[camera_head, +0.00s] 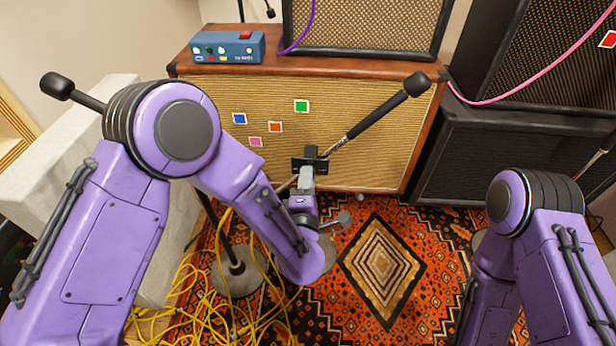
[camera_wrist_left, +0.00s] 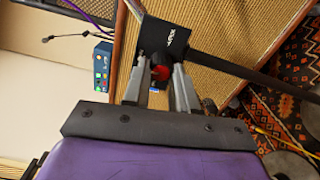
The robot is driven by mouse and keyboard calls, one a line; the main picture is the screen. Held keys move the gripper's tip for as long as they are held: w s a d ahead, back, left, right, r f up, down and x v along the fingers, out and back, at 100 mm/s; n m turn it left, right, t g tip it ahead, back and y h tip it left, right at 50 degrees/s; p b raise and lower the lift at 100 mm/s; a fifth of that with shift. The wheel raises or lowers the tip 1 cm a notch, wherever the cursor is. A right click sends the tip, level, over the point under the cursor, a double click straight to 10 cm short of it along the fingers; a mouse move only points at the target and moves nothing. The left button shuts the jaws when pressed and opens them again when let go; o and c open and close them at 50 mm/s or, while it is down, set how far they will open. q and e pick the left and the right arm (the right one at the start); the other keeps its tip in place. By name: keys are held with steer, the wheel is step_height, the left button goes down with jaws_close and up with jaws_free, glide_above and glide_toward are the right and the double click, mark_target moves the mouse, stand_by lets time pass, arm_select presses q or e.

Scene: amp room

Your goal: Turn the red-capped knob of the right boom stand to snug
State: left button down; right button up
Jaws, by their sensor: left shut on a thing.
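The right boom stand's black clutch block (camera_head: 310,163) stands in front of the tan amp, its boom (camera_head: 375,120) rising right to a black microphone (camera_head: 417,84). In the left wrist view the block (camera_wrist_left: 180,38) fills the top middle. The red-capped knob (camera_wrist_left: 160,72) is between the two grey fingers of my left gripper (camera_wrist_left: 163,80), which is shut on it. In the head view my left gripper (camera_head: 307,178) reaches the block from below and hides the knob. My right arm shows at the right, but its gripper is out of view.
Another boom stand has its microphone (camera_head: 57,86) at the far left and its round base (camera_head: 238,272) on the floor. Yellow cables (camera_head: 205,305) lie around it. A blue pedal box (camera_head: 228,47) sits on the tan amp (camera_head: 370,160). Black amps stand right; the patterned rug (camera_head: 425,255) is partly open.

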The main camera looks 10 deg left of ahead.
arm_select(q)
steer(key=shift+m, duration=0.6)
steer(key=shift+p, duration=0.3)
steer(key=c, duration=0.9)
jaws_free()
